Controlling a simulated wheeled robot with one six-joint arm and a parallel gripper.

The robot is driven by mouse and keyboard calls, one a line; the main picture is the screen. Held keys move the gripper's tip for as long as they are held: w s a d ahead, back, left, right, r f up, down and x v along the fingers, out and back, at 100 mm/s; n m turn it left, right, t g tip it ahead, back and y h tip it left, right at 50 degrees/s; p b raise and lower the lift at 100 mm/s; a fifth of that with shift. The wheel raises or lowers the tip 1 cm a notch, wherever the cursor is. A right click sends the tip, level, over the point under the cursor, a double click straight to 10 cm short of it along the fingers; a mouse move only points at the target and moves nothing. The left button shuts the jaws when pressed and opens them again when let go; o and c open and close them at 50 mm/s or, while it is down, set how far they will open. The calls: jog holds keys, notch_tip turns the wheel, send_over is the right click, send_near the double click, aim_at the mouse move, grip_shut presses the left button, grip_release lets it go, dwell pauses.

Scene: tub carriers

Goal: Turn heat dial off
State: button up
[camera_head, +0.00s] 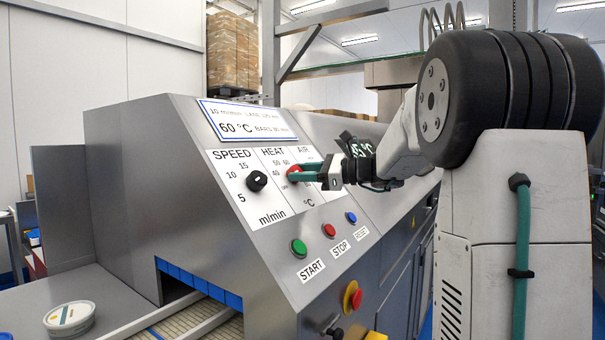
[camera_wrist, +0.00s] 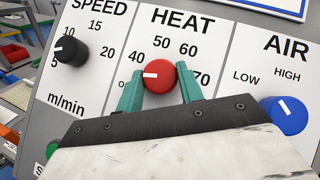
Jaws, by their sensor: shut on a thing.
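The heat dial (camera_wrist: 160,77) is a red knob with a white pointer, under the HEAT label on the sloped panel. Its pointer faces left in the wrist view, between the 40 mark and a mostly hidden label that starts with O. My gripper (camera_wrist: 160,84) has its two teal fingers on either side of the dial, shut on it. In the head view the red dial (camera_head: 293,173) is partly covered by my gripper (camera_head: 303,172), which reaches in from the right.
The black speed dial (camera_wrist: 70,51) is left of the heat dial and the blue air dial (camera_wrist: 286,115) is right. Green start (camera_head: 299,247), red stop (camera_head: 329,230) and blue reset (camera_head: 351,217) buttons sit below. A red-and-yellow knob (camera_head: 352,297) is lower on the machine.

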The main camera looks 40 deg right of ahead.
jog(key=shift+n+g+y, duration=0.4)
jog(key=shift+n+g, duration=0.1)
jog(key=shift+n, duration=0.3)
jog(key=o, duration=1)
jog(key=v, duration=0.7)
jog(key=shift+s+d, duration=0.15)
jog(key=shift+d, duration=0.25)
jog(key=shift+r, duration=0.15)
